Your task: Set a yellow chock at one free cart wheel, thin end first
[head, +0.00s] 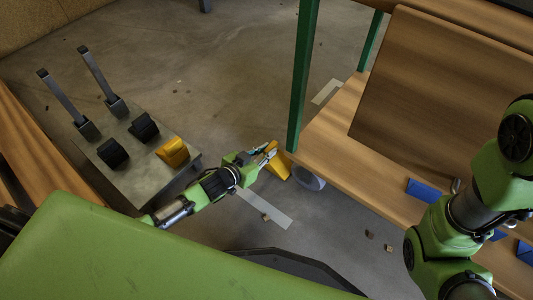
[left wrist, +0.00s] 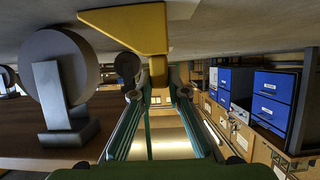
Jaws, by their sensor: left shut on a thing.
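My left gripper (head: 268,154) is shut on a yellow chock (head: 277,168), holding it low beside the near corner of the wooden cart (head: 345,130). A pale cart wheel (head: 309,178) shows just right of the chock, partly under the deck. In the left wrist view, which looks upside down, the fingers hold the chock (left wrist: 125,27) by its narrow stem. Its thin end points left, towards the wheel (left wrist: 83,62) in its grey bracket (left wrist: 62,110). I cannot tell whether chock and wheel touch. Another yellow chock (head: 173,152) sits on a grey stand. My right gripper is out of view.
The grey stand (head: 150,184) also carries two black blocks (head: 112,153) and two upright levers (head: 65,95). Green posts (head: 302,70) rise from the cart. Blue pieces (head: 422,190) lie on its deck. Small brown bits (head: 389,248) and a pale strip (head: 268,211) lie on the floor.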

